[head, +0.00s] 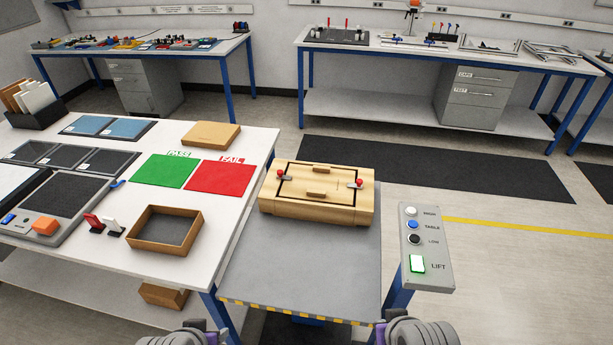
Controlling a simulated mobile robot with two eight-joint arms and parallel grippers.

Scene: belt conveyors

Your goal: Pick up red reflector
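A small red piece (94,222), which looks like the red reflector, stands tilted on a dark base on the white table at left. My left gripper (207,332) shows only partly at the bottom edge, well below and right of the red piece. My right gripper (384,334) is partly in view at the bottom edge, farther right. Both are apart from the red piece. Their fingers are cut off or too unclear to read.
An open cardboard box (164,231) sits right of the red piece. Green (162,171) and red (222,178) mats lie behind. A wooden box (316,204) stands on the grey lift table (300,265), beside a button panel (427,247).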

